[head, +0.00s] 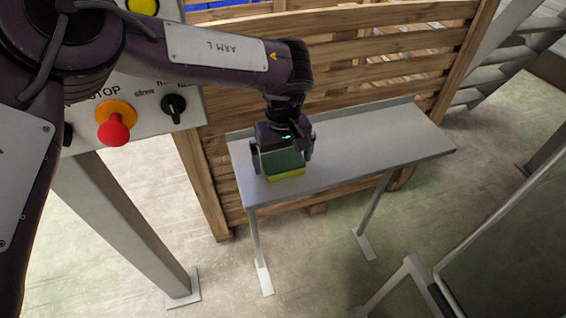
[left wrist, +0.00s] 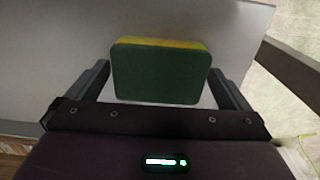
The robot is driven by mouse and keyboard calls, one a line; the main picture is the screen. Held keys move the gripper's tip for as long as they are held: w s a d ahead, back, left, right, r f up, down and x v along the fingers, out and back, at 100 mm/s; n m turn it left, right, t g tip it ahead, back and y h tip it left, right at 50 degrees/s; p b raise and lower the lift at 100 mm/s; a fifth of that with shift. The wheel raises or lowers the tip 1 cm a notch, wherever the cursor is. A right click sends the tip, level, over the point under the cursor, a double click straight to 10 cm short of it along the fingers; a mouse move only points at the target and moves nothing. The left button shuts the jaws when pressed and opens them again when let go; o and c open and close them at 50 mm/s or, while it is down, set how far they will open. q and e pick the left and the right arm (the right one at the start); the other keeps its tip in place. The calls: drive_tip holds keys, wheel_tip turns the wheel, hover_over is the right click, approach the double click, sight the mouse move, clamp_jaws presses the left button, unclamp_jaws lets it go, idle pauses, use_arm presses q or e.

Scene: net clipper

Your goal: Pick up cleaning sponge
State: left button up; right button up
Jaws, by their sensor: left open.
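The cleaning sponge (head: 284,165) is a block with a green top and a yellow lower part. It is at the left end of a grey metal table (head: 385,140). In the left wrist view the sponge (left wrist: 160,72) is between the two fingers, with a narrow gap at each side. My left gripper (head: 281,163) is open and points down over the sponge, one finger on each side. Whether the sponge touches the tabletop under it is hard to tell. My right gripper is not in view.
A wooden slatted crate wall (head: 370,50) stands behind the table. A control panel (head: 140,105) with a red stop button (head: 114,130) is at the left on a grey post (head: 120,220). The right part of the tabletop is clear. A metal frame (head: 480,235) is at the lower right.

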use_arm(q)
drive_tip(key=c, duration=0.9)
drive_tip(key=shift+o, duration=0.2)
